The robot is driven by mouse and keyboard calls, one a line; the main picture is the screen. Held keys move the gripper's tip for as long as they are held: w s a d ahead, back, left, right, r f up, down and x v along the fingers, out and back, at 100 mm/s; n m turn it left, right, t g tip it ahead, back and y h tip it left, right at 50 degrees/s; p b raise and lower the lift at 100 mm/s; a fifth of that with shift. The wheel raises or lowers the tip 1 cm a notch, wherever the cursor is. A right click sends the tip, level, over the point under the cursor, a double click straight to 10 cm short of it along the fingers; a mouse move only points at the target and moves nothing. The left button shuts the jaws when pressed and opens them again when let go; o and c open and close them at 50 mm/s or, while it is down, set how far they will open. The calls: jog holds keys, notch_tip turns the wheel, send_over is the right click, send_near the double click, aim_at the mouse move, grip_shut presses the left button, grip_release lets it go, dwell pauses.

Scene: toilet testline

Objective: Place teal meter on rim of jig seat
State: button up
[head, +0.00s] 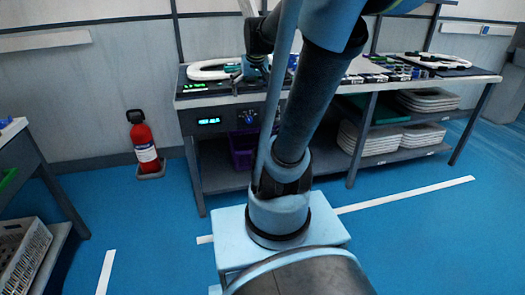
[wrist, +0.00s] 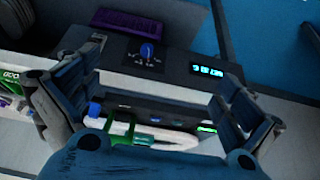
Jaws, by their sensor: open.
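A white toilet seat (head: 208,70) lies in a black jig at the left end of the bench. In the wrist view the white seat (wrist: 170,138) shows in part, its lower part hidden by my gripper's body. My gripper (wrist: 163,68) is open, its fingers spread wide with nothing between them, over the bench's front side.
A front panel carries a blue knob (wrist: 148,52) and a lit green display (wrist: 207,70). A purple bin (head: 243,148) sits below. Another white seat (head: 437,60) lies at the bench's right. A red extinguisher (head: 143,143) stands left; blue floor is open in front.

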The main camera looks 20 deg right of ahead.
jog(key=s+f+g, duration=0.1)
jog(key=s+f, duration=0.5)
jog(key=s, duration=0.5)
jog(key=s+a+f+g, duration=0.1)
jog(key=s+f+g, duration=0.1)
jog(key=s+f, duration=0.5)
jog(key=s, duration=0.4)
jog(key=shift+a+f, duration=0.15)
